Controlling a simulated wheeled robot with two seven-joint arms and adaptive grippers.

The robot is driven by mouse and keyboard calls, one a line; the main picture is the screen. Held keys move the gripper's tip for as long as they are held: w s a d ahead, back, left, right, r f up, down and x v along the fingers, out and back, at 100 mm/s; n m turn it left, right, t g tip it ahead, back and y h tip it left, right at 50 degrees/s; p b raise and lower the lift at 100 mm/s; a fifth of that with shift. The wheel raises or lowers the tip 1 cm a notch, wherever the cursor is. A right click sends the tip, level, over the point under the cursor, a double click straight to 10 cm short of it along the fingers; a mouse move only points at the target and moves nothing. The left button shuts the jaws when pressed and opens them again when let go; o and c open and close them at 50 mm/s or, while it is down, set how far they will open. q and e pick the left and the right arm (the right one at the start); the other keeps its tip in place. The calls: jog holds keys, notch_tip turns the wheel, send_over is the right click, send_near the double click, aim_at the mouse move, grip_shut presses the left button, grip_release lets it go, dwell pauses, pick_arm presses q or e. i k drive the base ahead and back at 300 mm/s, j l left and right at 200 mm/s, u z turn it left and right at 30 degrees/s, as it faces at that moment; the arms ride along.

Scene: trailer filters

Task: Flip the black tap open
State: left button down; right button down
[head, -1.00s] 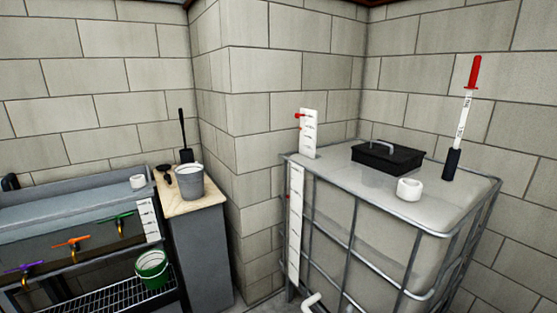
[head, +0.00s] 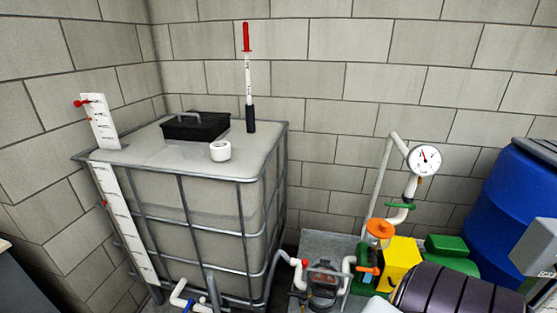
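I cannot make out a black tap in the head view. White pipework (head: 190,298) with a small blue part stands at the front foot of the caged tank (head: 190,200). To its right, pipework carries a green lever (head: 400,206), an orange round handle (head: 380,228) and an orange lever (head: 368,270). A dark round fitting (head: 323,285) sits low among these pipes, and I cannot tell what it is. Neither of my grippers shows.
A gauge (head: 424,160), a yellow box (head: 400,262), a dark ribbed cylinder (head: 445,293) and a blue barrel (head: 510,205) crowd the right.

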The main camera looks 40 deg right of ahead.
aim_at(303, 296)
jog(key=i+l+z, duration=0.1)
jog(key=l+z, duration=0.15)
jog(key=z, duration=0.2)
jog(key=i+l+z, duration=0.1)
jog(key=l+z, duration=0.15)
jog(key=z, duration=0.2)
jog(key=i+l+z, duration=0.15)
jog(key=z, duration=0.25)
